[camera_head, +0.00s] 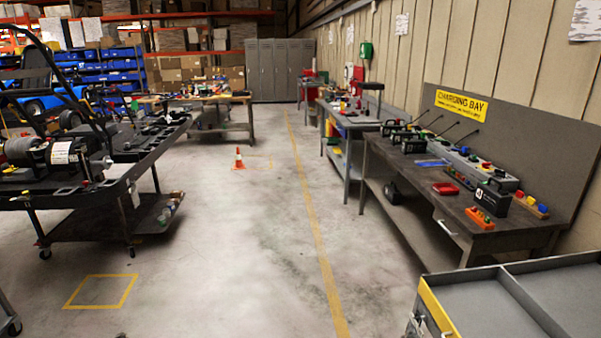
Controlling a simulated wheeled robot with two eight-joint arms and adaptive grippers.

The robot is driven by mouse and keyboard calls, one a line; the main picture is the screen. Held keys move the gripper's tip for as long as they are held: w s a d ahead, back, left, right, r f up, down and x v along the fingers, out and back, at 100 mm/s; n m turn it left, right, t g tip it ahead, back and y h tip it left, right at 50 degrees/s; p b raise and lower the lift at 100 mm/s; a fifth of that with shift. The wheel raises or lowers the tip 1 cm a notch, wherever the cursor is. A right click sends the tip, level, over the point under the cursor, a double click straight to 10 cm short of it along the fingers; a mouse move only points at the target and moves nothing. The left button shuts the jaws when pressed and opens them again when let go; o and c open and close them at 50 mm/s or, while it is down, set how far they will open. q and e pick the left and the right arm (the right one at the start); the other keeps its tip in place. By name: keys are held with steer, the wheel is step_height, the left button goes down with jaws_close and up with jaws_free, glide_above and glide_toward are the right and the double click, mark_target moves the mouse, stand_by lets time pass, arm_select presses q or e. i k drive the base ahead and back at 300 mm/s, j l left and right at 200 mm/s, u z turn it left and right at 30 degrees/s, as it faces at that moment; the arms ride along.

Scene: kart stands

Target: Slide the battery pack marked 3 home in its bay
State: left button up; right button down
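A dark battery pack (491,201) with a pale mark stands near the front of the charging bench (432,201) on the right. The mark looks like a 3, but it is too small to be sure. More dark packs (414,144) stand farther back on the bench, near a grey charger unit (470,166). A kart (55,155) rests on a stand at the left. I cannot make out the pack's bay from here. Neither of my grippers is in view.
A grey tool cart with a yellow edge (436,310) stands at the lower right. An orange cone (239,160) stands on the floor ahead. The concrete aisle (220,250) between kart stand and bench is clear. A red tray (445,188) lies on the bench.

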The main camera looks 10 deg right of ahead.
mark_target(409, 145)
steer(key=i, duration=2.45)
steer(key=i+l+z, duration=0.15)
steer(key=i+z, duration=0.2)
steer(key=i, duration=0.2)
steer(key=i+z, duration=0.35)
steer(key=i, duration=0.25)
steer(key=i+j+z, duration=0.15)
steer(key=i+z, duration=0.2)
steer(key=i, duration=0.2)
steer(key=i+j+z, duration=0.3)
steer(key=i, duration=0.25)
